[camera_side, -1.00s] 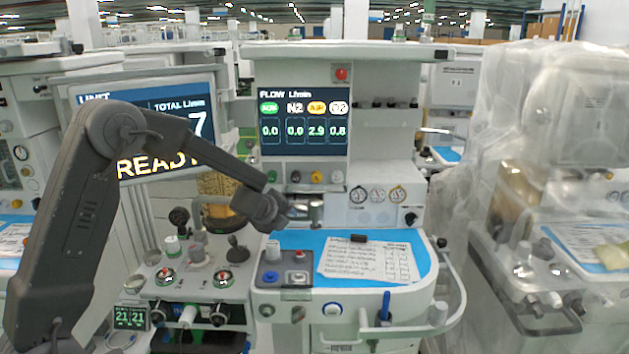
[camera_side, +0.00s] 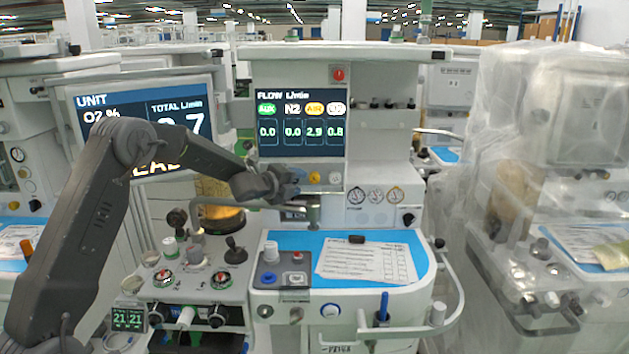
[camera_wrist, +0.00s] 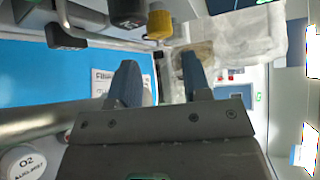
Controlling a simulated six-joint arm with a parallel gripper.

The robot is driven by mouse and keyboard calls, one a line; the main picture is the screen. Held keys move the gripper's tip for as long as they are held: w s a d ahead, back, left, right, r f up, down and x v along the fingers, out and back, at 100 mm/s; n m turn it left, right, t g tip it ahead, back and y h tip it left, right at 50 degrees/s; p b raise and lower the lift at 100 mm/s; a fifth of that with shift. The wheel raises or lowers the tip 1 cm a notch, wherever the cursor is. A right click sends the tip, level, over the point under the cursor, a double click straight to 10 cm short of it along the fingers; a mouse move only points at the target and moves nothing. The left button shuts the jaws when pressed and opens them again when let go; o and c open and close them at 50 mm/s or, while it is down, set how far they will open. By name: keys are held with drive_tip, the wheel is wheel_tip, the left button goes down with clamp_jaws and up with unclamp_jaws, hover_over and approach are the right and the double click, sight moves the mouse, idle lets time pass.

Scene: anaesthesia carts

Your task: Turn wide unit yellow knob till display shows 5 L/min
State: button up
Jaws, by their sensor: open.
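The wide unit (camera_side: 385,156) stands in the middle of the side view. Its flow display (camera_side: 302,118) reads AUX 0.0, N2 0.0, AIR 2.9 and a white-labelled O2 column 0.8. The yellow knob (camera_side: 314,178) sits in the row under the display, below the yellow AIR column. My gripper (camera_side: 298,179) is just left of it, in front of the knobs to its left, which it hides. In the wrist view, the yellow knob (camera_wrist: 159,22) lies beyond the fingertips of my open, empty gripper (camera_wrist: 160,63), apart from them.
A black knob (camera_wrist: 126,12) sits close beside the yellow one in the wrist view. A white knob (camera_side: 336,178) is to its right in the side view. A metal bar (camera_side: 225,210) runs below my wrist. The blue worktop (camera_side: 290,240) holds a paper sheet (camera_side: 368,261).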

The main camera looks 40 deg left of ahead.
sight(314, 179)
drive_tip(key=x, duration=0.7)
drive_tip(key=shift+w, duration=0.3)
drive_tip(key=shift+c, duration=0.3)
drive_tip(key=c, duration=0.6)
drive_tip(key=shift+d+f+n+t+h, duration=0.1)
drive_tip(key=shift+n+t+h, duration=0.2)
drive_tip(key=shift+n+t, duration=0.2)
drive_tip(key=o, duration=0.7)
drive_tip(key=shift+c, duration=0.2)
